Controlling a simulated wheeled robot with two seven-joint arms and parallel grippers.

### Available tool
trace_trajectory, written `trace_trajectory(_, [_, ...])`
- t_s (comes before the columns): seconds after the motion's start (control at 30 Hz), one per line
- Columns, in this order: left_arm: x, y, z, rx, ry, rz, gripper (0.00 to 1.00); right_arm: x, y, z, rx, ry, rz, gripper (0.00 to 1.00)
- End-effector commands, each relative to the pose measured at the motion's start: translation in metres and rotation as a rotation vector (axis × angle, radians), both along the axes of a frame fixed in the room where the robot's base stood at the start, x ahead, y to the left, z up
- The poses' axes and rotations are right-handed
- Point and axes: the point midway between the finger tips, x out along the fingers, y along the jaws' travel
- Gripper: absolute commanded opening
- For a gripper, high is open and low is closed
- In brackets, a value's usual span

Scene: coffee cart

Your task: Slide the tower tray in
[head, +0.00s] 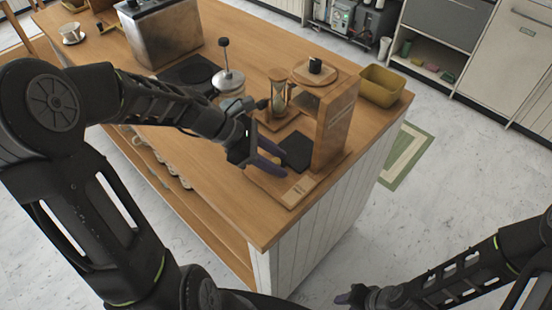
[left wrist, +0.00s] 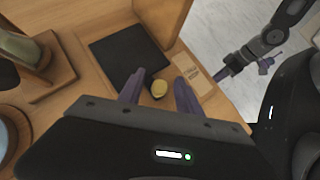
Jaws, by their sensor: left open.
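The wooden coffee tower (head: 335,125) stands near the cart's right corner, with a flat black tray (head: 297,146) at its base. The tray also shows in the left wrist view (left wrist: 128,55), with a round brass-coloured knob (left wrist: 159,88) near its front edge. My left gripper (head: 284,162) is open, its purple fingers low over the base. In the left wrist view the fingers lie on either side of the knob; I cannot tell whether they touch it. My right gripper (head: 350,297) is low at the bottom right, away from the cart; its jaw state is unclear.
A small labelled wooden block (head: 299,190) sits in front of the tower. The cart top's front right corner is clear.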

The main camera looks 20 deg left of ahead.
Motion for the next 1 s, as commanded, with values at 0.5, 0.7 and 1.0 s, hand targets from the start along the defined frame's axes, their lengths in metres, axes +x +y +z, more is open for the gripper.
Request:
trace_trajectory(0.5, [-0.0002,0.0,0.0001,0.0,0.001,-0.001,0.15,-0.0001,0.0,0.0,0.0,0.0,0.0,0.36])
trace_trajectory(0.7, [-0.0002,0.0001,0.0001,0.0,0.0,0.0,0.0,0.0,0.0,0.0,0.0,0.0,0.0,0.36])
trace_trajectory(1.0, [-0.0002,0.0001,0.0002,0.0,0.0,0.0,0.0,0.0,0.0,0.0,0.0,0.0,0.0,0.36])
